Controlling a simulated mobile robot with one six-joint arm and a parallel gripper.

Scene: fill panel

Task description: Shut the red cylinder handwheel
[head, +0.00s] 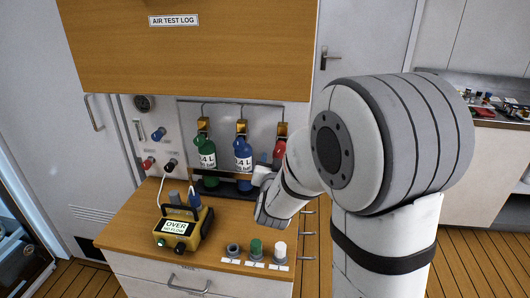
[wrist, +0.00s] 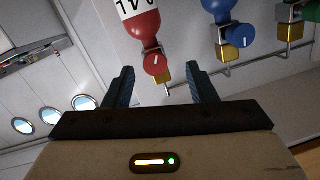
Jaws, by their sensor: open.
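The red cylinder (wrist: 138,22) hangs in the upper middle of the wrist view. Its red round handwheel (wrist: 156,64) has a white mark on its face and sits beside a brass fitting (wrist: 164,77). My gripper (wrist: 160,72) is open, its two dark fingers apart. The handwheel shows between the fingertips in the picture, and no finger visibly touches it. My fingers are not clear in that view.
The blue cylinder (head: 243,155) and green cylinder (head: 207,152) stand left of the red one. The blue handwheel (wrist: 241,36) is close by in the wrist view. A yellow meter (head: 184,230) and several small capped items stand on the wooden counter (head: 130,222) below.

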